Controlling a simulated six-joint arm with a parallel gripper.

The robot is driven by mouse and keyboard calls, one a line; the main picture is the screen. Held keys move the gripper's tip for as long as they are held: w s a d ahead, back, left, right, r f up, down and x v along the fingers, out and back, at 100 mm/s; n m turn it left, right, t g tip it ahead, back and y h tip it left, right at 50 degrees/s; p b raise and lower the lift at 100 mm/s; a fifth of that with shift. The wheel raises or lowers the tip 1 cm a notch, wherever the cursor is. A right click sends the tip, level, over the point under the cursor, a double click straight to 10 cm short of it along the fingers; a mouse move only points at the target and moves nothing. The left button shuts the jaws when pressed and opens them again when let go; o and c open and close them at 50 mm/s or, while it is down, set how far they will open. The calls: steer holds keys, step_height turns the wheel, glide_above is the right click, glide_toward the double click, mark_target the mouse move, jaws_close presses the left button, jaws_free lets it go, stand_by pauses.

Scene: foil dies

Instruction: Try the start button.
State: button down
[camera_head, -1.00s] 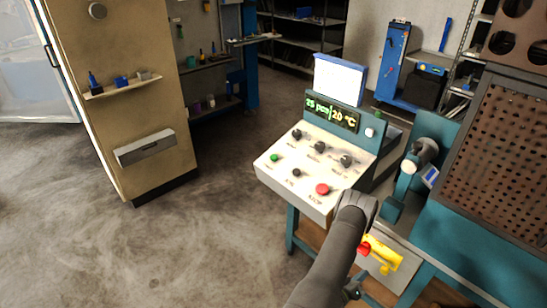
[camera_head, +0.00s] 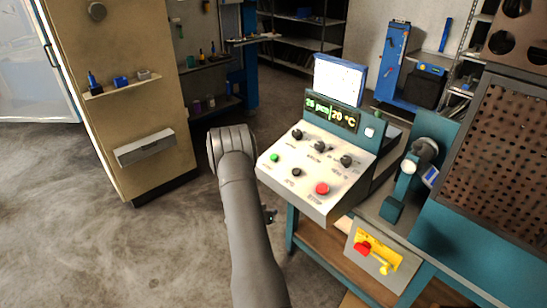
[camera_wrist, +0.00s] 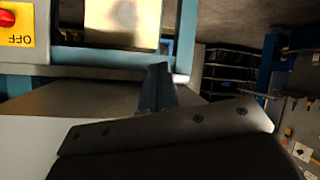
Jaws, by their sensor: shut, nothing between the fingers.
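The sloped white control panel (camera_head: 300,205) carries a green button (camera_head: 275,157) at its left, a black button (camera_head: 297,172) in the middle and a red button (camera_head: 322,188) at its front right. The labels are too small to read, so I take the green one as the start button only by its colour. My gripper (camera_wrist: 158,80) shows in the wrist view with its fingers together and empty. In the head view my arm stands left of the panel and mostly hides the gripper. The green button is uncovered and apart from my arm.
Three black knobs (camera_head: 319,146) sit behind the buttons, below a lit display (camera_head: 332,112). A yellow switch plate with a red part (camera_head: 378,250) is on the bench front; it also shows in the wrist view (camera_wrist: 14,22). A tan cabinet (camera_head: 120,80) stands left. Open floor lies between.

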steer(key=w+a+r+t+y, duration=0.15)
steer(key=w+a+r, duration=0.25)
steer(key=a+r, duration=0.5)
step_height(320, 180, up, 23)
steer(key=m+y, duration=0.2)
steer(key=m, duration=0.5)
glide_above(274, 158)
steer(key=s+a, duration=0.3)
steer(key=shift+a+f+t, duration=0.15)
steer(key=shift+a+t, duration=0.05)
steer(key=shift+t, duration=0.15)
steer(key=shift+w+d+f, duration=0.3)
steer(key=shift+f, duration=1.1)
steer(key=shift+w+d+f, duration=0.35)
steer(key=shift+f, duration=1.05)
steer(key=shift+w+d+f, duration=0.3)
steer(key=shift+f, duration=1.1)
steer(key=shift+w+d+f, duration=0.1)
steer(key=shift+f, duration=0.3)
